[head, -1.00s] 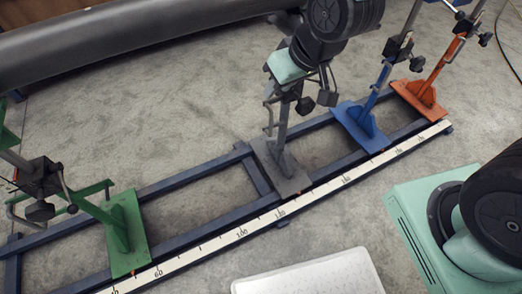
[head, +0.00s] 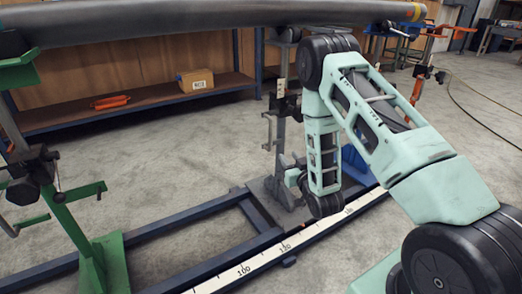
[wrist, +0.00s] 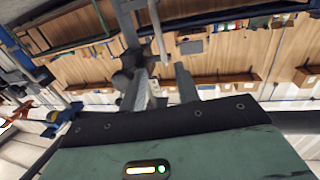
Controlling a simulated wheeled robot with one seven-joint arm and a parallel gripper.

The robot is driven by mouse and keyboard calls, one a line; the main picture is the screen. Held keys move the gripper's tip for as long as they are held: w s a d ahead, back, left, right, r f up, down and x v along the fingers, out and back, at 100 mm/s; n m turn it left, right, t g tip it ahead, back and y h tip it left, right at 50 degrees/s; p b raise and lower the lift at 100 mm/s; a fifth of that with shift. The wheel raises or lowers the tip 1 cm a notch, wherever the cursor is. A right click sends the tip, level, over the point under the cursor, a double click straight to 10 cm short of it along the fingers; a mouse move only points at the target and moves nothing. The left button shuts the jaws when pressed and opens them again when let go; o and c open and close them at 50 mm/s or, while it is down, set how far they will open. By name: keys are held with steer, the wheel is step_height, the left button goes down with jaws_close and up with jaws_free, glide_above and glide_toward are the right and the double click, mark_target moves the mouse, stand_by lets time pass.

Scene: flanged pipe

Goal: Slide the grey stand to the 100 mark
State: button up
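The grey stand (head: 281,132) is upright on the blue rail frame, with its base (head: 277,192) beyond the 120 mark, on the higher-number side. The white scale strip (head: 262,258) runs along the near rail; its 100 mark (head: 243,269) is nearer the green stand. Contact cannot be told.
A green stand (head: 82,220) is on the rails at left. A blue stand (head: 356,160) is partly hidden behind my arm, and an orange stand (head: 420,80) is farther right. A long grey pipe (head: 180,22) spans above. The rails between green and grey stands are clear.

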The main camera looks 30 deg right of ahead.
mark_target(271, 135)
steer(key=w+d+b, duration=0.1)
steer(key=w, duration=0.4)
steer(key=w+d+b, duration=0.1)
steer(key=w, duration=0.5)
steer(key=w+b, duration=0.2)
steer(key=w, duration=0.4)
steer(key=shift+d, duration=0.4)
steer(key=shift+c, duration=0.3)
jaws_close()
